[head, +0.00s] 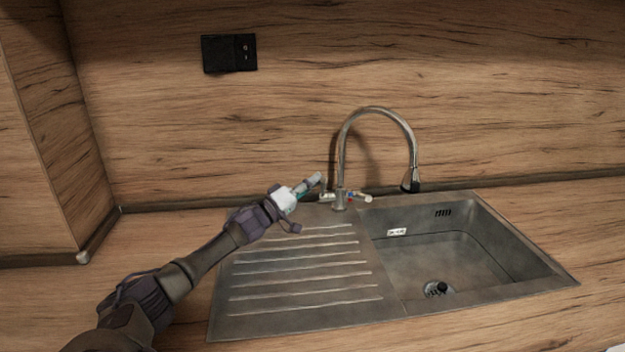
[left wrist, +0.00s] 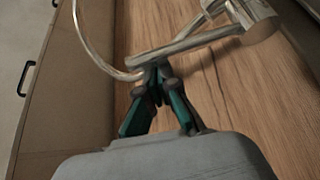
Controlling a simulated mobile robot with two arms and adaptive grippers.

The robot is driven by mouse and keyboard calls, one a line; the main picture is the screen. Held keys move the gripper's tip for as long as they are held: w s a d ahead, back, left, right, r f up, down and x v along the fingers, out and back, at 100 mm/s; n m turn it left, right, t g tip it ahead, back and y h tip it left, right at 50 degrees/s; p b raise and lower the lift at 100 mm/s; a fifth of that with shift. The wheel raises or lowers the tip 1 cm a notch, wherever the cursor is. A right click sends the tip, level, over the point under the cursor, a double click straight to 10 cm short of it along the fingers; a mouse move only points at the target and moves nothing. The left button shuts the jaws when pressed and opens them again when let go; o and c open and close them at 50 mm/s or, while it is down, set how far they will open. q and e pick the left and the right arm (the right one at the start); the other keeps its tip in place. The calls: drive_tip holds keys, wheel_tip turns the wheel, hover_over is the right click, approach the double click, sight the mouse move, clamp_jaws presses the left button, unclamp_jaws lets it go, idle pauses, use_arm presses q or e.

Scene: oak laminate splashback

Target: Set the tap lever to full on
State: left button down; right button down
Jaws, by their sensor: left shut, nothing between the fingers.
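The chrome tap (head: 341,190) stands at the back of the steel sink, with a tall curved spout. A short handle with small red and blue marks (head: 358,197) sticks out to the right of its base. My left gripper (head: 316,181) is just left of the tap base, above the back of the drainer. In the left wrist view, its green fingers with dark tips (left wrist: 157,82) are shut and empty. A chrome bar (left wrist: 190,44) runs across just beyond the tips to a round chrome body (left wrist: 252,22). I cannot tell whether the tips touch the bar.
The ribbed drainer (head: 300,314) lies under my left arm, and the sink bowl (head: 450,250) is at the right. A black wall socket (head: 229,53) is on the wood splashback. A wood side panel (head: 40,150) stands at the left. Clear worktop (head: 575,220) lies right of the sink.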

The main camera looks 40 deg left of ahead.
use_arm(q)
drive_tip(key=shift+s+d+f+p, duration=0.55)
drive_tip(key=shift+d+f+p, duration=0.15)
drive_tip(key=shift+d, duration=0.05)
drive_tip(key=s+a, duration=0.3)
drive_tip(key=s, duration=0.9)
drive_tip(key=shift+s+f, duration=0.2)
drive_tip(key=shift+s, duration=0.2)
